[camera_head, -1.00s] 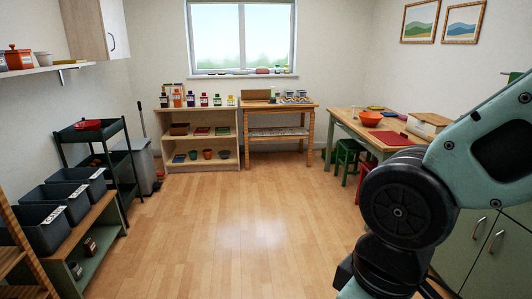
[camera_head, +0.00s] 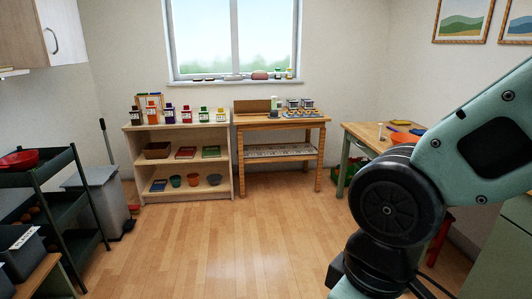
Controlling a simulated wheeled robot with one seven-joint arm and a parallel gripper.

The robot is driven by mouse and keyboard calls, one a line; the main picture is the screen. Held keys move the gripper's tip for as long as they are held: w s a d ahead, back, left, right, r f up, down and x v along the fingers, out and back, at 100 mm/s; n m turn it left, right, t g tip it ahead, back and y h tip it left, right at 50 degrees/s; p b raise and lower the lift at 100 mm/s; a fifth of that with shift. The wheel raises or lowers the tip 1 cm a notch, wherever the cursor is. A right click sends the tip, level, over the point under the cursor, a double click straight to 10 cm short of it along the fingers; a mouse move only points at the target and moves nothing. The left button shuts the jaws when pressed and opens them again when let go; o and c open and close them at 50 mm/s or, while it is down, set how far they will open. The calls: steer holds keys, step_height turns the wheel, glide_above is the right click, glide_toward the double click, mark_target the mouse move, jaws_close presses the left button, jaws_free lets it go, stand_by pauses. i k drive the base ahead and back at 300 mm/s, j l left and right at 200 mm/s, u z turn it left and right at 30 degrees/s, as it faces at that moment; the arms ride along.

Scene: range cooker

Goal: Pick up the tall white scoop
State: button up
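I cannot make out a tall white scoop for certain. My arm fills the right side of the head view. My gripper is outside the frame, so what it holds cannot be seen.
Ahead, a pale shelf unit (camera_head: 180,128) carries several bottles, and a wooden table (camera_head: 283,122) stands beside it under the window. A dark trolley (camera_head: 63,215) and a grey bin (camera_head: 105,205) stand at left. The wooden floor (camera_head: 215,245) in the middle is clear.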

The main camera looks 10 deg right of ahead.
mark_target(381, 138)
steer(key=i+z, duration=0.1)
steer(key=i, duration=0.55)
steer(key=i+z, duration=0.1)
steer(key=i, duration=0.55)
steer(key=i+j+z, duration=0.1)
steer(key=i, duration=0.55)
steer(key=i+z, duration=0.2)
steer(key=i, duration=0.5)
steer(key=i+z, duration=0.2)
steer(key=i, duration=0.45)
steer(key=i+j+z, duration=0.2)
steer(key=i, duration=0.45)
steer(key=i+z, duration=0.5)
steer(key=i+j+z, duration=0.2)
steer(key=i+z, duration=0.15)
steer(key=z, duration=0.15)
